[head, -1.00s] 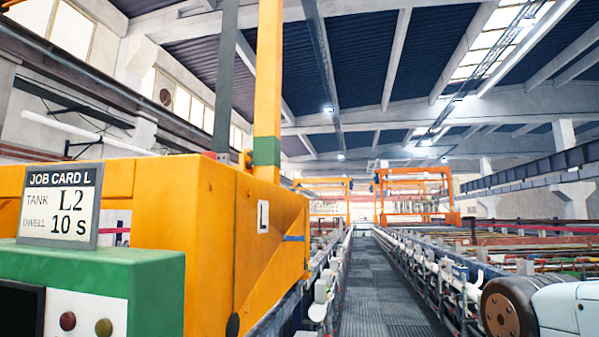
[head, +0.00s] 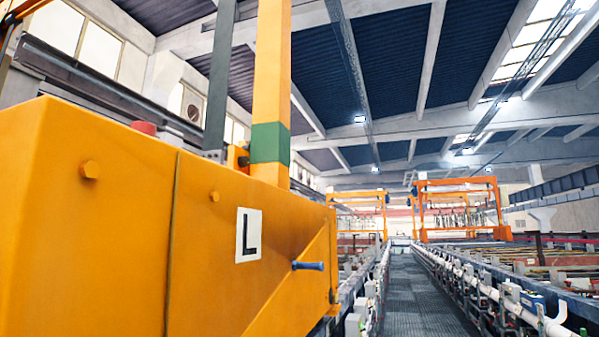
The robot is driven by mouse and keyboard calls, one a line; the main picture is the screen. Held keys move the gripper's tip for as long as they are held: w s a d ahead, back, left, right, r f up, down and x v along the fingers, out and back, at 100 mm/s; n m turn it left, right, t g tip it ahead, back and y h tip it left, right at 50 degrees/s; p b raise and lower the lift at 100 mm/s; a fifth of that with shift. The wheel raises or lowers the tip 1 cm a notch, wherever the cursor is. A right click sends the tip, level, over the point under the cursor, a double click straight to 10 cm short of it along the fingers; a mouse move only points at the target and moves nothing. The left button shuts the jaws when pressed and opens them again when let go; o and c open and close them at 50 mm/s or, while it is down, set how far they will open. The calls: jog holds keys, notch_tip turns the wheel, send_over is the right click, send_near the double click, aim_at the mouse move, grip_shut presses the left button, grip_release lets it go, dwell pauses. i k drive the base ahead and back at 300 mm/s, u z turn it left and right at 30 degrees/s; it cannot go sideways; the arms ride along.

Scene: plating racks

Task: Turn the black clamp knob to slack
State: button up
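No black clamp knob can be made out in the head view. A large orange housing marked with a white "L" plate (head: 249,235) fills the left side. A short blue-grey handle (head: 308,266) sticks out to the right from its side. A yellow post (head: 271,75) with a green band rises behind the housing, beside a dark grey post (head: 220,80). My gripper is not in view.
A grey grated walkway (head: 412,295) runs straight ahead between rows of tanks with pipes. Orange gantry frames (head: 462,185) stand further down the line. The orange housing (head: 90,240) closes off the near left.

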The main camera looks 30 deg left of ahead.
aim_at(243, 162)
jog(key=u, duration=0.25)
jog(key=i, duration=1.05)
jog(key=u, duration=0.8)
jog(key=i, duration=0.3)
jog(key=u, duration=0.25)
jog(key=k, duration=0.9)
jog(key=u, duration=0.2)
jog(key=i, duration=0.9)
jog(key=z, duration=0.1)
